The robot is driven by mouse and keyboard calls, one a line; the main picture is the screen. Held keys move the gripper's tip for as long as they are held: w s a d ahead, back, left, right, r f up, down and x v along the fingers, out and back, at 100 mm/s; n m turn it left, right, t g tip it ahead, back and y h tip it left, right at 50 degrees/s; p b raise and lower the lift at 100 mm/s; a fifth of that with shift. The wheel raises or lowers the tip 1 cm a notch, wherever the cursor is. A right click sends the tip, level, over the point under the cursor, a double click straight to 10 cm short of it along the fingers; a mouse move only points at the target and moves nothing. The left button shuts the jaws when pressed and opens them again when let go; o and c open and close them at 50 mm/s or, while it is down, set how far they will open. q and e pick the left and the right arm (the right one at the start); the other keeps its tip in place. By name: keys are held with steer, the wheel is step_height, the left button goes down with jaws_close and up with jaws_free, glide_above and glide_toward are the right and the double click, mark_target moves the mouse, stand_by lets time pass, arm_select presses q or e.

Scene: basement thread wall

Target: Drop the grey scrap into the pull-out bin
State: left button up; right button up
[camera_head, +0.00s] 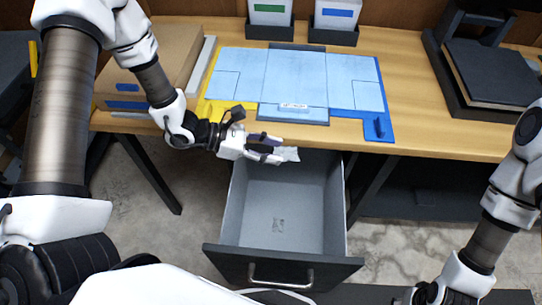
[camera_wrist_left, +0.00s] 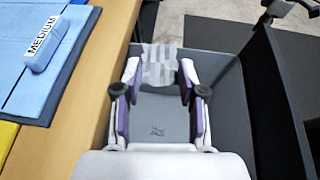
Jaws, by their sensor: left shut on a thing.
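The grey scrap (camera_head: 291,154) is a small pale piece at the tips of my left gripper (camera_head: 272,150), which is shut on it. In the left wrist view the scrap (camera_wrist_left: 160,62) looks light grey and checked, between the purple-lined fingers of the left gripper (camera_wrist_left: 158,80). The pull-out bin (camera_head: 225,257) is a grey drawer standing open below the table edge. The scrap and fingers are over the rear part of its opening. Its visible floor holds only a small dark mark. My right gripper (camera_head: 425,293) is partly in view at the bottom right, its fingers unclear.
The wooden table (camera_head: 430,130) runs above the bin.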

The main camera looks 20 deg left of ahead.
arm_select(q)
step_height(320, 180, down, 5)
steer(key=b, duration=0.2)
steer(key=shift+b, duration=0.3)
steer(key=o, duration=0.8)
steer(key=shift+f, duration=0.1)
steer(key=shift+v, duration=6.2)
